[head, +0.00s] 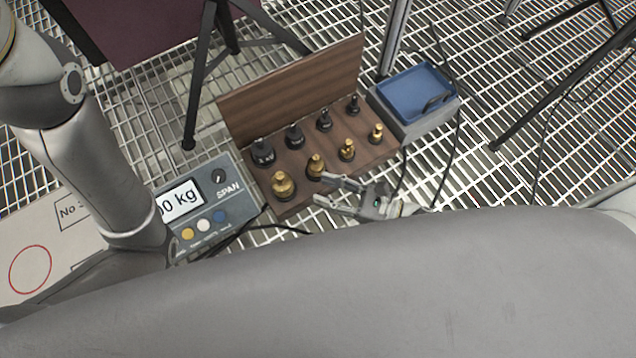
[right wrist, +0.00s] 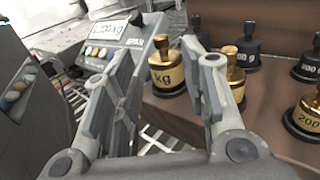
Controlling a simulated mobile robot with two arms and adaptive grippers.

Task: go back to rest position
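My right gripper (head: 320,190) hangs low at the front edge of a wooden weight stand (head: 290,204). In the right wrist view its two fingers (right wrist: 158,85) are spread apart with nothing held between them. A brass weight marked kg (right wrist: 167,75) shows beyond the gap, standing on the stand. In the head view my left arm comes down at the left; its gripper is hidden or out of frame.
Black weights (head: 294,138) and brass weights (head: 284,185) stand in two rows. A grey indicator box (head: 228,208) is left of the stand; a blue tray (head: 408,90) on a grey scale is right. Black stand legs (head: 198,80) rise nearby. The floor is steel grating.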

